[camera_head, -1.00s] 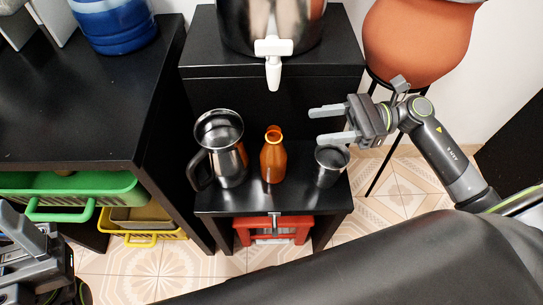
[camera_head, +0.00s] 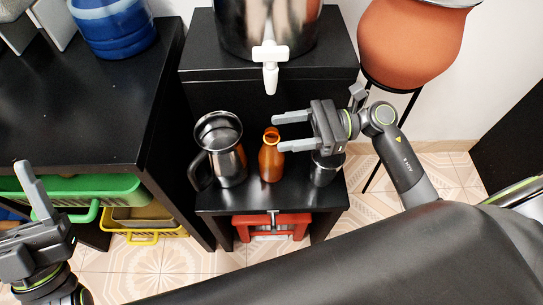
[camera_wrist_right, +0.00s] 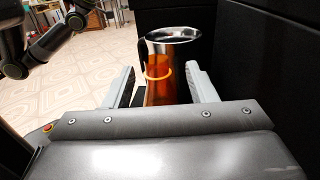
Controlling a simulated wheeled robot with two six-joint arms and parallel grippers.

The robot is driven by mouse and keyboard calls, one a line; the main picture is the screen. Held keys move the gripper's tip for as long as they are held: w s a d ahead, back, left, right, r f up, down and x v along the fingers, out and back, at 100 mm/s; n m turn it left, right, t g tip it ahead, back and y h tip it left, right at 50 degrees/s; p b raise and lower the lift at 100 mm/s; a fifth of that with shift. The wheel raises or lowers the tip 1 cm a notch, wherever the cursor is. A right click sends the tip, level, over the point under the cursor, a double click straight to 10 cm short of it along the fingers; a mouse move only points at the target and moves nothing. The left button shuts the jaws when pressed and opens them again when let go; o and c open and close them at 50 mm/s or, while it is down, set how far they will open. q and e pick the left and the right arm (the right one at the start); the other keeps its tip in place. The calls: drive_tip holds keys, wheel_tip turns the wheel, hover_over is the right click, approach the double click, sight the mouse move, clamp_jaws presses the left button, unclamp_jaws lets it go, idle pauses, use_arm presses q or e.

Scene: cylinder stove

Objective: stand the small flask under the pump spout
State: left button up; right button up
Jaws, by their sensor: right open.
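The small flask is an amber bottle (camera_head: 271,163), upright on the low black shelf (camera_head: 265,198) between a steel jug and a steel cup. The white spout (camera_head: 270,72) sticks out of the steel cylinder (camera_head: 265,30), above and behind the flask. My right gripper (camera_head: 278,132) is open and empty, its fingertips close to the flask's neck. In the right wrist view the flask (camera_wrist_right: 160,92) shows ahead between the two fingers, with a gap on both sides. My left gripper (camera_head: 28,190) is at the lower left, away from the flask, partly cut off.
The steel jug (camera_head: 222,150) stands close left of the flask. The steel cup (camera_head: 323,172) is right of it, partly behind my right gripper. The cylinder stands on a higher black block (camera_head: 210,62). A clay pot (camera_head: 410,45) on a stand is at the right.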

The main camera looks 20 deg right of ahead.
sight(271, 136)
drive_tip(key=a+p, duration=0.1)
drive_tip(key=a, duration=0.2)
drive_tip(key=shift+a, duration=0.2)
use_arm(q)
drive_tip(key=w+a+f+n+g+y, duration=0.2)
drive_tip(key=w+f+n+g+y, duration=0.1)
drive_tip(key=f, duration=0.4)
drive_tip(key=w+g+y, duration=0.1)
drive_tip(key=w+g, duration=0.1)
drive_tip(key=shift+f+n+g, duration=0.35)
drive_tip(key=shift+n+g, duration=0.05)
use_arm(e)
drive_tip(key=shift+w+a, duration=0.1)
drive_tip(key=shift+a, duration=0.05)
use_arm(q)
drive_tip(key=shift+a, duration=0.1)
drive_tip(key=shift+s, duration=0.1)
use_arm(e)
clamp_jaws()
